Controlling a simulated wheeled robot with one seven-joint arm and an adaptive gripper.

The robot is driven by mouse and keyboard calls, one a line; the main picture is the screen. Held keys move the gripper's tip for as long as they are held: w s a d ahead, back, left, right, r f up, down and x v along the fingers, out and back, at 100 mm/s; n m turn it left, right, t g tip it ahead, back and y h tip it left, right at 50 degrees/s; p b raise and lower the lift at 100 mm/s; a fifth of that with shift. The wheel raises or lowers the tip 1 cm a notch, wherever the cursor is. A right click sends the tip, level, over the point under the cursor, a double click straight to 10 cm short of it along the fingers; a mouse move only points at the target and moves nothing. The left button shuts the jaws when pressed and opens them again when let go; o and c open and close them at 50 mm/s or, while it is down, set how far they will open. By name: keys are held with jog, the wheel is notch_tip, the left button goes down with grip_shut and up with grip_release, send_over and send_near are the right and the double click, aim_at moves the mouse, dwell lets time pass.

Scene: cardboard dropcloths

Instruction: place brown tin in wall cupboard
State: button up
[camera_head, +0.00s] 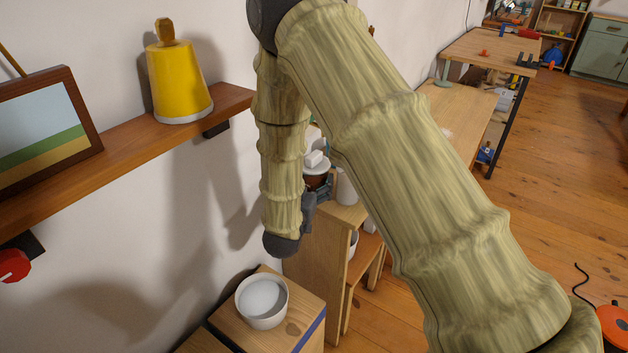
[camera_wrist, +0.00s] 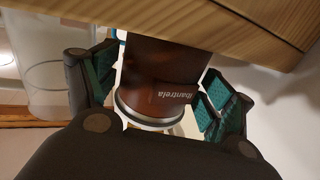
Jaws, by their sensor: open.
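A brown tin (camera_wrist: 158,75) with a pale rim or lid and a label reading "Ibantrela" is between my gripper's (camera_wrist: 155,92) two fingers in the wrist view. The label appears upside down there. The fingers are open, with a gap visible on the right side of the tin; contact on the left is unclear. In the head view the brown tin (camera_head: 316,181) shows partly behind my arm, with a white lid, above a wooden unit. Its base meets or nears a wooden board (camera_wrist: 215,22) in the wrist view. I cannot identify the wall cupboard for certain.
A clear or pale container (camera_wrist: 42,75) stands close to the left finger. A white cup (camera_head: 348,190) is beside the tin. A white bowl (camera_head: 262,301) sits on a lower wooden box. A wall shelf (camera_head: 120,148) holds a yellow bell-shaped object (camera_head: 177,85) and a picture (camera_head: 45,125).

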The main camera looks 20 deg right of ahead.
jog(key=x, duration=0.2)
jog(key=shift+w+d, duration=0.15)
jog(key=shift+w, duration=0.05)
jog(key=c, duration=1.2)
jog(key=shift+r, duration=0.1)
